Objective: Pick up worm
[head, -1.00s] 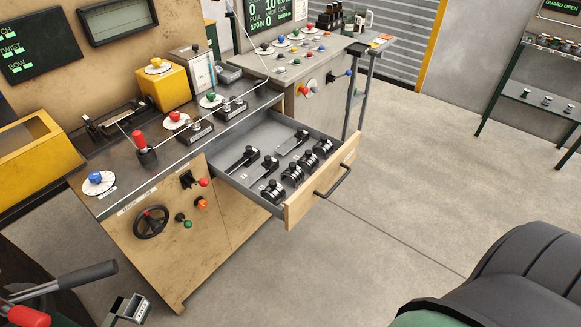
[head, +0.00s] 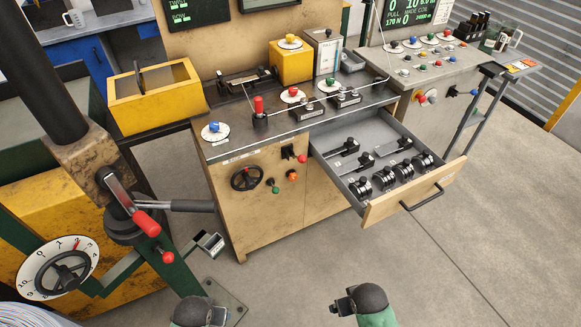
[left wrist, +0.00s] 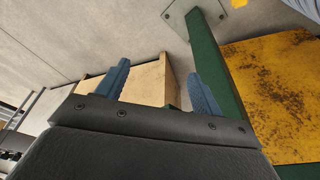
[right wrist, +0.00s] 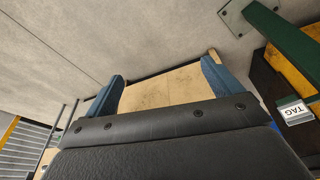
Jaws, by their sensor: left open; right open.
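I cannot tell for sure which thing is the worm. The open drawer (head: 385,208) holds a row of several black knobbed pieces (head: 384,179) near its front. Behind them lie three flatter black pieces with pale bars (head: 360,162). My left gripper (left wrist: 160,85) is open and empty in the left wrist view, its blue fingers apart. My right gripper (right wrist: 163,78) is also open and empty in the right wrist view. In the head view my arms show at the bottom edge, well short of the drawer; their fingertips are not clear there.
The bench top (head: 240,115) carries a yellow box (head: 290,62), dials and a red-handled lever (head: 259,105). At left stands a yellow machine with a large dial (head: 57,268) and red-tipped levers (head: 147,224). A tag holder (right wrist: 294,112) sticks out low. The floor (head: 470,270) at right is clear.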

